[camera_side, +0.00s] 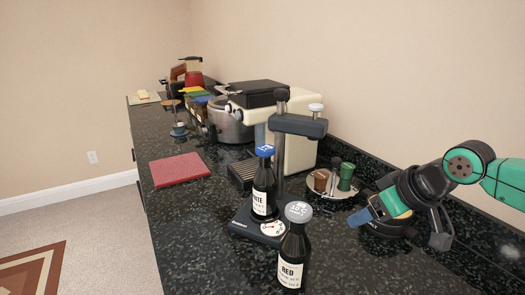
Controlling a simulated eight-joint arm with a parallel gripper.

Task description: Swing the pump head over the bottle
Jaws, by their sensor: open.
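A dark pump stand (280,150) has an upright post and a flat dark head (299,124) with a pale knob at its right end. The head extends right from the post at the top. A dark bottle with a blue cap and a white label (264,190) stands upright at the stand's base, beside the round gauge. A second dark bottle with a grey cap, labelled RED (292,252), stands upright in front. My gripper (402,226) is open at the right, low over the counter, apart from the stand and both bottles. Its fingertips are partly unclear against the dark counter.
A small tray (322,193) with brown and green cups lies between the stand and my gripper. A cream machine (300,152) stands behind the stand. A red mat (179,169) lies left. A metal pot (229,121) and other items fill the back. The front right counter is clear.

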